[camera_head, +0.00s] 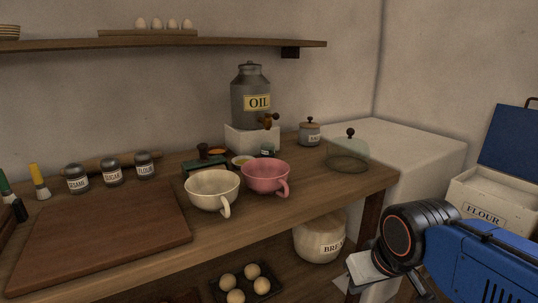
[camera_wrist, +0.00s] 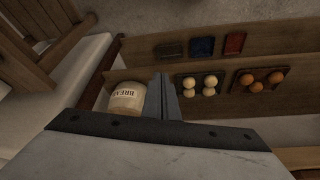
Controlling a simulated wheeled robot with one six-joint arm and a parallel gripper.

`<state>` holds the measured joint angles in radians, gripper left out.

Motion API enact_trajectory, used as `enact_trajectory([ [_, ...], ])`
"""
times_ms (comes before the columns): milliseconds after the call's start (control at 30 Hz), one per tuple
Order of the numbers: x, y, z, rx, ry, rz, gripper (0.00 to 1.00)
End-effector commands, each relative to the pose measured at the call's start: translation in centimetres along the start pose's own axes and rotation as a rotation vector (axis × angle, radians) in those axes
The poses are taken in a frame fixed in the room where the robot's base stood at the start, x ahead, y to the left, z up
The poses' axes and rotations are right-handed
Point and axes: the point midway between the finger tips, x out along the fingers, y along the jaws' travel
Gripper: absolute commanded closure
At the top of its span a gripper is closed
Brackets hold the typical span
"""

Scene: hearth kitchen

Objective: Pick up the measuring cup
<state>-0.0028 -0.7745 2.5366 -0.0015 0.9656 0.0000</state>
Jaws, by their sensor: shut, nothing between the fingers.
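Two large handled cups stand upright side by side near the front edge of the wooden counter in the head view: a cream cup (camera_head: 211,190) and a pink cup (camera_head: 265,177) to its right. I see no marks that tell which one is the measuring cup. My gripper (camera_head: 358,270) is at the lower right of the head view, in front of and lower than the counter top, well apart from both cups. In the wrist view my gripper (camera_wrist: 164,98) has its fingers together and empty. Neither cup shows in the wrist view.
A cutting board (camera_head: 105,235) lies left of the cups. An oil can (camera_head: 251,93) stands behind them, a glass dome (camera_head: 348,153) to their right. Below the counter are a bread crock (camera_head: 319,240) and a tray of round food (camera_head: 262,286). A flour box (camera_head: 490,205) stands right.

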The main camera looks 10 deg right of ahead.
Motion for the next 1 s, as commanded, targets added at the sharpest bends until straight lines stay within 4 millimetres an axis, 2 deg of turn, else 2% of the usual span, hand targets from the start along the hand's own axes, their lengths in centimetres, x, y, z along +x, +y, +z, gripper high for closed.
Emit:
enact_trajectory([
  [233, 0.0, 0.0, 0.0, 0.0, 0.0, 0.0, 1.0],
  [267, 0.0, 0.0, 0.0, 0.0, 0.0, 0.0, 0.98],
  [367, -0.2, 0.0, -0.6, -0.002, 0.008, -0.001, 0.74],
  [467, -0.8, -0.1, -3.0, -0.013, 0.04, -0.003, 0.5],
  [500, -1.3, -0.2, -4.5, -0.022, 0.058, -0.005, 0.45],
  [567, -2.1, -0.4, -7.2, -0.042, 0.087, -0.01, 0.45],
  [800, -5.2, -1.6, -19.4, -0.15, 0.196, -0.025, 0.45],
  [1000, -6.8, -3.1, -28.8, -0.242, 0.271, -0.033, 0.45],
])
